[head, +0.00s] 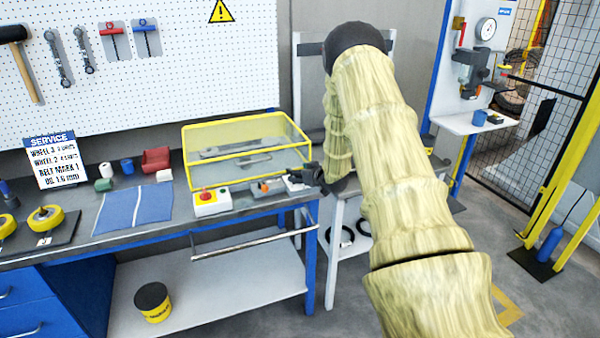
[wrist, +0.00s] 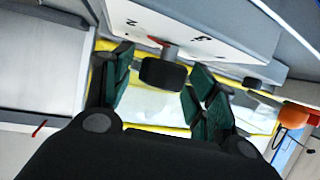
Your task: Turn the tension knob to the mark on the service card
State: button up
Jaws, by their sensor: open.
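The service card (head: 56,160) stands at the back left of the bench, and its belt line reads "BELT MARK 1". The tension knob is a dark block (wrist: 163,73) on a white panel (wrist: 225,22) with the marks 2 and 3 in the wrist view. A small red part shows behind the knob; which mark it points at is unclear. My gripper (wrist: 162,66) is open, with its green-padded fingers on either side of the knob and no clear contact. In the head view, my gripper (head: 305,178) is at the small white panel (head: 293,184) at the bench's right end.
A yellow-framed clear guard (head: 245,124) stands just behind the panel. An orange knob (head: 264,186) and a white box (head: 212,204) with a red button sit to its left. A blue mat (head: 133,208) lies farther left. A rail (head: 250,245) runs along the bench front.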

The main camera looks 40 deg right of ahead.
jog(key=shift+w, duration=0.1)
jog(key=c, duration=1)
jog(key=shift+o, duration=0.2)
jog(key=shift+n+y, duration=0.5)
jog(key=shift+y, duration=0.1)
jog(key=n+y, duration=0.3)
jog(key=shift+d+y+p, duration=0.1)
jog(key=shift+y+p, duration=0.25)
jog(key=shift+y, duration=0.05)
jog(key=n+g+y+b, duration=0.1)
jog(key=n+y, duration=0.2)
jog(key=shift+f, duration=0.2)
jog(key=n+g+y+b, duration=0.2)
jog(key=n+y, duration=0.1)
jog(key=shift+n+y, duration=0.3)
jog(key=shift+r+n+g+y+b, duration=0.15)
jog(key=shift+n+g+y+b, duration=0.45)
jog(key=shift+n+g+b, duration=0.25)
jog(key=shift+r, duration=0.1)
